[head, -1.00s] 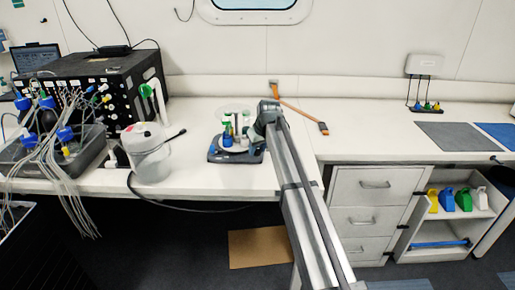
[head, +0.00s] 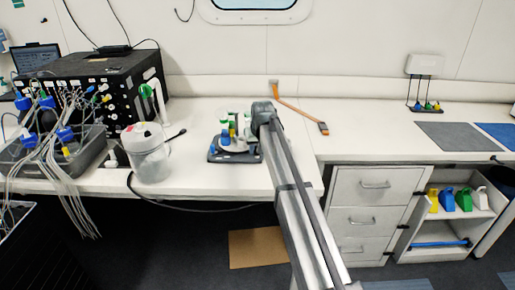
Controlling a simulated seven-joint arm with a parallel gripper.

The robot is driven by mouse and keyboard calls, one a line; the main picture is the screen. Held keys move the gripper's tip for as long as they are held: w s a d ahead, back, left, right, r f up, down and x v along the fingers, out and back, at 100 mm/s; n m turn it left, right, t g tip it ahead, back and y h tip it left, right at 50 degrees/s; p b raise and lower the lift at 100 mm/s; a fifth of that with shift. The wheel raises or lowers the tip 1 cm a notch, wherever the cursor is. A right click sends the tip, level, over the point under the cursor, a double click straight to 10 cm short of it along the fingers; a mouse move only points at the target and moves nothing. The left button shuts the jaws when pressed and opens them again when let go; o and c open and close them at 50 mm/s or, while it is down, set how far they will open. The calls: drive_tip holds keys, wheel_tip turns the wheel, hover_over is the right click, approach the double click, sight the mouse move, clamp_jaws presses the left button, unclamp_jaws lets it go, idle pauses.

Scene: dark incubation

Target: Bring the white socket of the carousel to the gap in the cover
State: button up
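The carousel (head: 236,156) is a small round device on a dark base, on the white bench left of my arm's end. Small blue, green, yellow and white parts stand on it. A blue part (head: 225,138) is near its middle, and a yellow one (head: 232,127) shows just behind. I cannot tell which part is the white socket, nor make out the cover and its gap at this size. The dark end of my arm is at the carousel's right side and hides part of it. My gripper's fingers are hidden behind the arm.
A black instrument box (head: 95,85) and tubed bottles are farther left.

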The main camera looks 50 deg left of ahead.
drive_tip(key=m+h, duration=0.1)
drive_tip(key=m, duration=0.2)
drive_tip(key=m+t, duration=0.1)
drive_tip(key=m, duration=0.1)
drive_tip(key=shift+s+a+m+h, duration=0.1)
drive_tip(key=shift+m+h, duration=0.3)
drive_tip(key=shift+m+t, duration=0.3)
drive_tip(key=shift+t, duration=0.1)
drive_tip(key=o, duration=1)
drive_tip(key=shift+o, duration=0.2)
drive_tip(key=v, duration=1.4)
drive_tip(key=shift+f, duration=0.1)
